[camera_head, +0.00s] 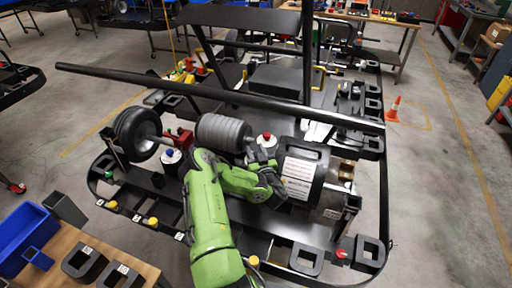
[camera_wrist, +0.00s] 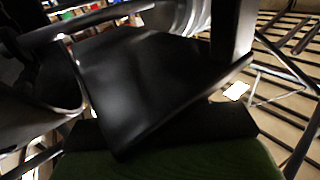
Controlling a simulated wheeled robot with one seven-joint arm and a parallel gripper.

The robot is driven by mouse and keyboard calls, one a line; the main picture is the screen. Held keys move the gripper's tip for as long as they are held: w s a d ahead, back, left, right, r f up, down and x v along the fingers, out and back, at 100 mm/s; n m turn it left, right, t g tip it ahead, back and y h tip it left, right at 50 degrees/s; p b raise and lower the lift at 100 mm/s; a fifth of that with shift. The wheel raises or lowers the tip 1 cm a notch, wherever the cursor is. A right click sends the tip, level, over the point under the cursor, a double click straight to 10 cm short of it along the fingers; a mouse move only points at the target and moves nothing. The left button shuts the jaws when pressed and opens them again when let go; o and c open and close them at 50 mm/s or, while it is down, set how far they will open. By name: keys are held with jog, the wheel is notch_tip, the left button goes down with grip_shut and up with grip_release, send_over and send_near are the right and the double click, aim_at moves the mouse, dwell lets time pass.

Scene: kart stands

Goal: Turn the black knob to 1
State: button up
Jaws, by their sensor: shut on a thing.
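My gripper (camera_head: 262,162) is at the end of my green arm, over the middle of the black kart frame (camera_head: 160,205). It is beside the left side of a black housing with a white label (camera_head: 299,172), just below a round white part with a red top (camera_head: 265,141). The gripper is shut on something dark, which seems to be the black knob. The fingers hide most of it, and no number or pointer on it can be read. In the wrist view, a large dark flat piece (camera_wrist: 150,75) fills the middle, and I cannot tell its details.
A long black bar (camera_head: 210,94) crosses above the work area. A ribbed grey cylinder (camera_head: 224,133) and a black wheel (camera_head: 137,133) stand at the left. A blue-topped white part (camera_head: 170,155) is near the wheel. Blue bins (camera_head: 30,235) sit on a table at lower left.

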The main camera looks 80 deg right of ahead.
jog(key=shift+r, duration=0.1)
dwell(0.4)
jog(key=o, duration=1)
jog(key=shift+w, duration=0.1)
